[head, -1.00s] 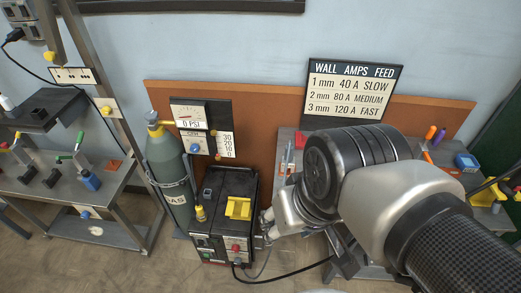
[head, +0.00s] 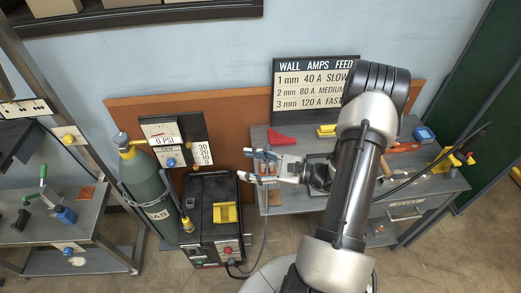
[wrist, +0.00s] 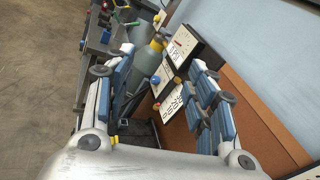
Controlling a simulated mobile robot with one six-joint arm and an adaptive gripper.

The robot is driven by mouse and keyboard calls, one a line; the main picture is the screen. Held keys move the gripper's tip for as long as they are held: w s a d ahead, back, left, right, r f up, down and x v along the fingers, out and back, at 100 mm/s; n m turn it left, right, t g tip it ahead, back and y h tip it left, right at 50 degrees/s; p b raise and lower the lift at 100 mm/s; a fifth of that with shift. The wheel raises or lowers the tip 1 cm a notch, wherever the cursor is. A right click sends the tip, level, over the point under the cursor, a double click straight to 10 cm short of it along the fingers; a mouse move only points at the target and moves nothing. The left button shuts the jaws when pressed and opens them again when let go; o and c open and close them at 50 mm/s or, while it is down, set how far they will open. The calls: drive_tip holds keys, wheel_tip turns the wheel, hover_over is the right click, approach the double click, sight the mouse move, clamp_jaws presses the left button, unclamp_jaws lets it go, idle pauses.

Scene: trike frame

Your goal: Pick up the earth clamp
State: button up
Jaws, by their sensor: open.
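My gripper (head: 247,165) is open and empty, pointing left above the left end of the grey bench, beside the welding machine. In the wrist view my gripper (wrist: 165,78) has its jaws wide apart, with the gas bottle and gauge beyond them. I cannot make out the earth clamp for certain. A dark cable (head: 264,232) rises from the front of the welding machine (head: 203,238) towards the bench below my gripper; its upper end is unclear. A yellow piece (head: 225,212) sits on top of the machine.
The bench (head: 400,187) holds a red wedge (head: 284,138), a blue box (head: 424,135) and a yellow stand (head: 447,160) with a black cable. Another table (head: 95,222) stands left.

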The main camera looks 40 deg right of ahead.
drive_tip(key=s+d+f+m+t+h+p, duration=0.2)
drive_tip(key=s+d+f+m+t+h, duration=0.35)
drive_tip(key=d+f+m+h, duration=0.75)
drive_tip(key=shift+n+g+y, duration=0.55)
drive_tip(key=shift+n+y, duration=0.05)
drive_tip(key=shift+n, duration=0.1)
drive_tip(key=w+b, duration=0.1)
drive_tip(key=w, duration=0.4)
drive_tip(key=w+d+b, duration=0.1)
drive_tip(key=w, duration=0.4)
drive_tip(key=w+b, duration=0.2)
drive_tip(key=w, duration=0.3)
drive_tip(key=shift+w+d+f, duration=0.35)
drive_tip(key=shift+d, duration=0.05)
drive_tip(key=shift+r, duration=0.1)
drive_tip(key=c, duration=1.1)
drive_tip(key=shift+c, duration=0.2)
